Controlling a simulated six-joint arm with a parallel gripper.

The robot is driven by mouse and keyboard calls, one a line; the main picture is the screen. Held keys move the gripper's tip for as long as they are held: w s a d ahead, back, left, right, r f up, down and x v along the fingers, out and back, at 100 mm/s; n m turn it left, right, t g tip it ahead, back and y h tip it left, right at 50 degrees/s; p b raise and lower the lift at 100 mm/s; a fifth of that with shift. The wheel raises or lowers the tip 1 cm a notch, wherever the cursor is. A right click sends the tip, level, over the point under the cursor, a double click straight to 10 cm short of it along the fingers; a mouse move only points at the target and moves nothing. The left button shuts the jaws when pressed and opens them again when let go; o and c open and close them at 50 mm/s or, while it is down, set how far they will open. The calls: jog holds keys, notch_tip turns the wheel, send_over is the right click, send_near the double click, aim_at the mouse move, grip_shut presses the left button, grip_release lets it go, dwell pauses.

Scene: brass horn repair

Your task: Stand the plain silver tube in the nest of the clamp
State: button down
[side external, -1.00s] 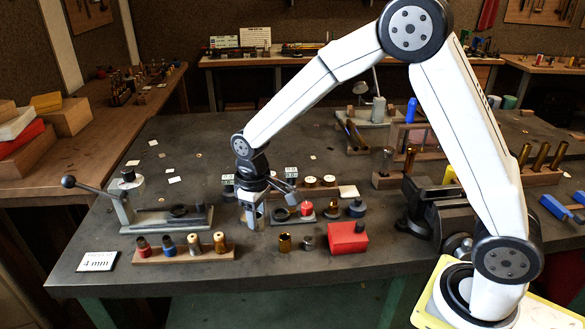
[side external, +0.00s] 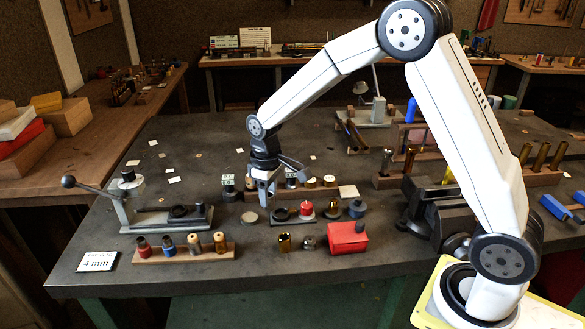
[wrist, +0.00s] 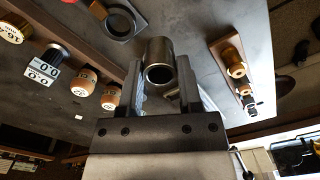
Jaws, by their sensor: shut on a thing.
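My gripper (side external: 265,198) is shut on a plain silver tube. The tube (wrist: 160,50) sits between both fingers in the wrist view, its open round end facing the camera. In the side view the fingers mostly hide it. The gripper is held above the bench, behind a pale round disc (side external: 249,217). A low grey plate with a dark ring (side external: 282,214) and a red knob (side external: 306,208) lies to the right of the gripper; it may be the clamp. A lever device (side external: 125,205) with a ringed base stands at the left. Both ring openings look empty.
A wooden rack (side external: 185,250) with several handled pieces is at the front left. A brass sleeve (side external: 284,243), a small metal piece (side external: 308,243) and a red block (side external: 347,238) stand front right. Spools and number gauges (side external: 228,184) stand behind the gripper. A vise (side external: 425,215) is farther right.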

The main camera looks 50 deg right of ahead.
jog(key=d, duration=0.3)
jog(key=w+d, duration=0.1)
jog(key=d, duration=0.1)
jog(key=shift+w+d, duration=0.15)
jog(key=shift+d, duration=0.25)
jog(key=shift+f, duration=0.1)
jog(key=shift+f, duration=2.2)
jog(key=shift+f, duration=1.3)
grip_release()
dwell(0.5)
